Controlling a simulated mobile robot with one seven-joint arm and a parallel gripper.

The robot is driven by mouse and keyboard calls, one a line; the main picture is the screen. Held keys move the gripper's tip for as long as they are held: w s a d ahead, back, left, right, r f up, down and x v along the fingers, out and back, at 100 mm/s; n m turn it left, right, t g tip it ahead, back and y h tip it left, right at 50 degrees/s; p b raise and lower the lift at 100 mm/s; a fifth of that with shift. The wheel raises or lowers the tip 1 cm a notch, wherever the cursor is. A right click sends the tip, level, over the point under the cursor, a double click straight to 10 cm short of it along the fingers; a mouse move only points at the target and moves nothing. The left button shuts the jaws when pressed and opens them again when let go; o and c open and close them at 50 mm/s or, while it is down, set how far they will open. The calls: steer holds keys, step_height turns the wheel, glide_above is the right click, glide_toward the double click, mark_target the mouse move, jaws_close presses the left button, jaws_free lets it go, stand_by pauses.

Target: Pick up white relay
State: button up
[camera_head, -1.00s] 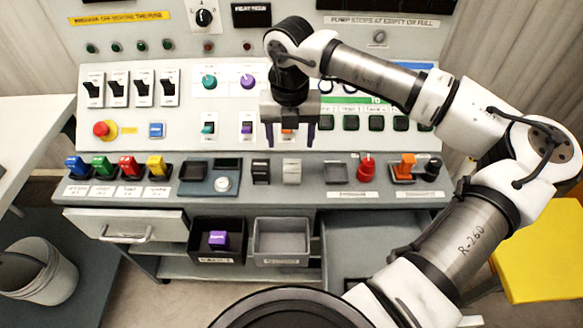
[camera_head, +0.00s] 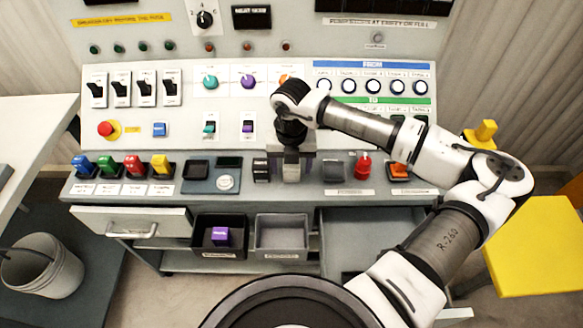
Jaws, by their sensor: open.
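The white relay (camera_head: 292,174) stands on the console's lower shelf, right of a black relay (camera_head: 262,170). My gripper (camera_head: 291,176) points down over the white relay with its two fingers apart, one on each side of it. The top of the relay is hidden by the gripper. I cannot tell whether the fingers touch it.
A grey square block (camera_head: 333,171) and a red knob (camera_head: 363,166) stand to the right on the shelf. A black bin (camera_head: 204,249) with a purple block (camera_head: 220,236) and an empty grey bin (camera_head: 282,252) sit below. Coloured levers (camera_head: 121,165) line the left.

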steer(key=shift+c, duration=0.2)
steer(key=c, duration=1.1)
steer(key=shift+o, duration=0.2)
steer(key=shift+r, duration=0.15)
